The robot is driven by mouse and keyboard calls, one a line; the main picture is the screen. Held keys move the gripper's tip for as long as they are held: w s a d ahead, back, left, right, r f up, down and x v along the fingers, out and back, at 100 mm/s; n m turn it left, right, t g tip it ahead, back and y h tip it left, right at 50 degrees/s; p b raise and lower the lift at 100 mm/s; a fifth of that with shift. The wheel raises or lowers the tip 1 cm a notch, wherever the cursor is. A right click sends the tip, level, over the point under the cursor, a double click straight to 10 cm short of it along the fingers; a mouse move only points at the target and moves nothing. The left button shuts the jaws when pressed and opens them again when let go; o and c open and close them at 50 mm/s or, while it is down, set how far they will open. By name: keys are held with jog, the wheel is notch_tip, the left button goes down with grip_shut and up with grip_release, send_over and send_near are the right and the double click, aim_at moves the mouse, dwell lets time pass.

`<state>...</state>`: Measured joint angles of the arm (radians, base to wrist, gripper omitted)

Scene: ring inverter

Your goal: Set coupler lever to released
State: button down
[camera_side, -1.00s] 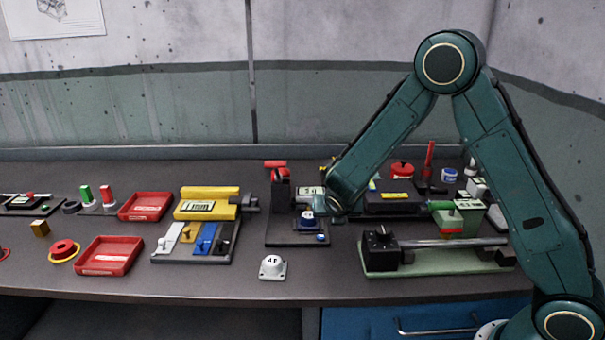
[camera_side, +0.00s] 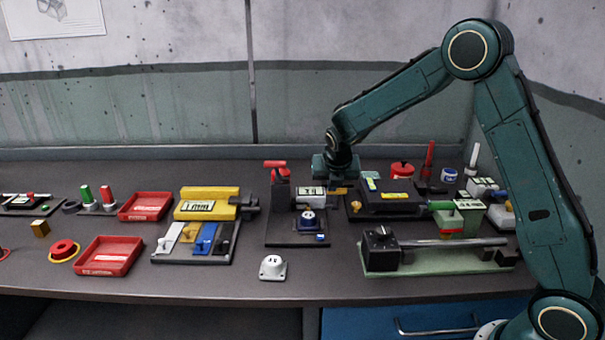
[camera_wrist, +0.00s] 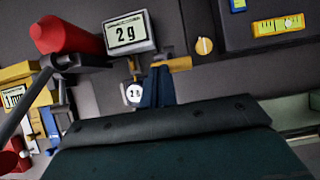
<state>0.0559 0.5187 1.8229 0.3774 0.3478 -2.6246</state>
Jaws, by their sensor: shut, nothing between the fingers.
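I cannot tell for sure which part is the coupler lever. A red-handled lever (camera_side: 275,164) tops a dark post left of the display (camera_side: 311,191); in the wrist view the red handle (camera_wrist: 65,38) is at upper left, beside the display (camera_wrist: 128,32) reading 2 g. A small orange-yellow bar (camera_wrist: 180,65) sticks out right of the display. My gripper (camera_side: 340,186) points down just right of the display. Its dark fingers (camera_wrist: 157,86) are together and empty, close to the orange-yellow bar; whether they touch it is unclear.
A black box (camera_side: 388,198) with yellow labels stands right of the gripper, a yellow knob (camera_wrist: 204,46) beside it. A green-based rail fixture (camera_side: 435,258) is in front. A yellow block (camera_side: 207,204) and red trays (camera_side: 108,257) lie left.

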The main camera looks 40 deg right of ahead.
jog(key=shift+w+d+r, duration=0.1)
jog(key=shift+w+d, duration=0.15)
jog(key=shift+d, duration=0.1)
dwell(0.5)
notch_tip(320, 180, up, 10)
jog(key=shift+s+a, duration=0.15)
jog(key=shift+a, duration=0.1)
dwell(0.4)
jog(key=shift+r, duration=0.1)
